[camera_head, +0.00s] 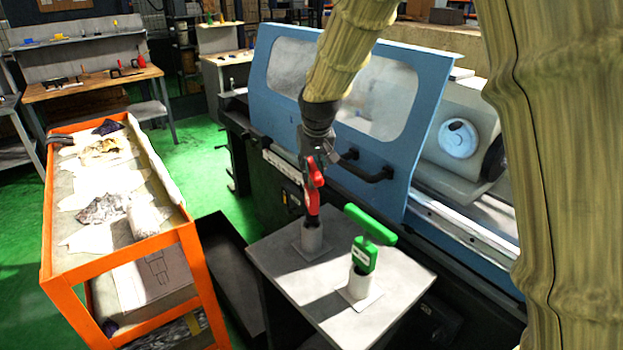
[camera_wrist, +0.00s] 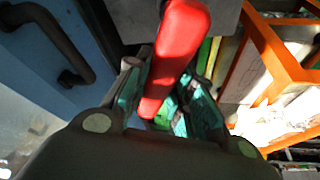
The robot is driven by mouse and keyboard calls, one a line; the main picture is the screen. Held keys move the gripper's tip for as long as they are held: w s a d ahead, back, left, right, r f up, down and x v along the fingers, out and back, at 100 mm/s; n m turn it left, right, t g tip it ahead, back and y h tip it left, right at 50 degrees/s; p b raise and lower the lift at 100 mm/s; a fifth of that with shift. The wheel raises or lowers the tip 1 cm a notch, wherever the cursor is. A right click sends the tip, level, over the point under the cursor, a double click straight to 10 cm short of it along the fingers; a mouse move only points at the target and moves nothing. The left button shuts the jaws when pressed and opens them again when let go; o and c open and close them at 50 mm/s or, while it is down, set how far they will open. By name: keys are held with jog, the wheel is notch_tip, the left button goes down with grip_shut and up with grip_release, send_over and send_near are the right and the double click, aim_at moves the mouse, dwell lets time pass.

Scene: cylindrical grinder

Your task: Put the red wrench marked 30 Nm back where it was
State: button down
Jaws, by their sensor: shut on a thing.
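The red wrench (camera_head: 313,190) stands upright over the left holder (camera_head: 311,236) on the small grey table. Its lower end is at the holder's mouth; how deep it sits inside I cannot tell. My gripper (camera_head: 318,165) is shut on the red wrench from above. In the wrist view the red wrench (camera_wrist: 170,65) runs between the fingers of my gripper (camera_wrist: 165,100). The 30 Nm mark is not readable. A green wrench (camera_head: 364,250) with a T-shaped top stands in the right holder (camera_head: 358,289).
The grey table (camera_head: 300,290) stands before the blue grinder (camera_head: 400,185), whose black door handle (camera_head: 368,170) is close behind my gripper. An orange cart (camera_head: 198,285) with cloths and papers stands at left. Green floor (camera_head: 205,155) is free behind the cart.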

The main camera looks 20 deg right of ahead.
aim_at(312, 189)
jog(key=shift+f+p, duration=0.45)
jog(key=shift+f, duration=1.6)
jog(key=shift+r, duration=0.1)
jog(key=c, duration=1.2)
grip_release()
jog(key=shift+f, duration=0.2)
jog(key=shift+c, duration=0.2)
jog(key=shift+s, duration=0.1)
jog(key=shift+r, duration=0.2)
jog(key=shift+b+v, duration=1.45)
jog(key=shift+v, duration=4.5)
